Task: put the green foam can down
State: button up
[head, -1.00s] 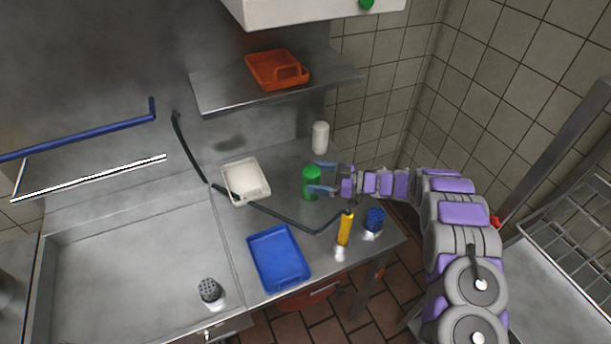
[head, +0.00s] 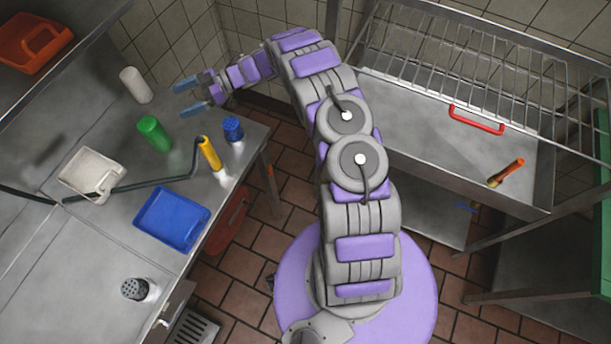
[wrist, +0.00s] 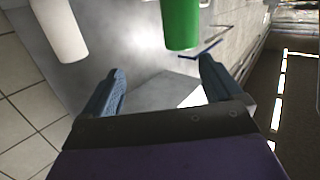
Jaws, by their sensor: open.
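The green foam can (head: 154,133) stands upright on the steel counter (head: 120,152), between the white can (head: 136,85) and the white tray. My gripper (head: 190,96) is open and empty, to the right of the green can and apart from it. In the wrist view the green can (wrist: 180,22) shows at the top, beyond the open blue fingers (wrist: 160,88). The white can (wrist: 60,30) is at the upper left there. Nothing is between the fingers.
A yellow can (head: 209,153) and a dark blue can (head: 233,128) stand near the counter's right edge. A white tray (head: 66,184), blue tray (head: 151,236), dark hose (head: 150,183) and grey shaker (head: 134,289) lie nearer. An orange tray (head: 30,45) sits on the shelf.

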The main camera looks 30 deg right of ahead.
jog(key=w+d+r+m+t+h, duration=0.6)
jog(key=w+d+r+t+h, duration=0.45)
jog(key=r, duration=0.35)
jog(key=s+d+r+m+h, duration=0.65)
jog(key=d+r+h, duration=0.2)
jog(key=d, duration=0.35)
jog(key=s+d+m+g+h, duration=0.15)
jog(key=s+m+g, duration=0.4)
jog(key=s, duration=1.65)
jog(key=s+a+f+g+y, duration=0.1)
jog(key=s+a+g, duration=0.2)
jog(key=s, duration=0.7)
jog(key=s+a+f+g+y, duration=0.1)
jog(key=s+a, duration=0.4)
jog(key=s, duration=0.6)
jog(key=s+a+f+g+y, duration=0.2)
jog(key=s+a+g, duration=0.2)
jog(key=s, duration=0.7)
jog(key=shift+f+n+g, duration=0.4)
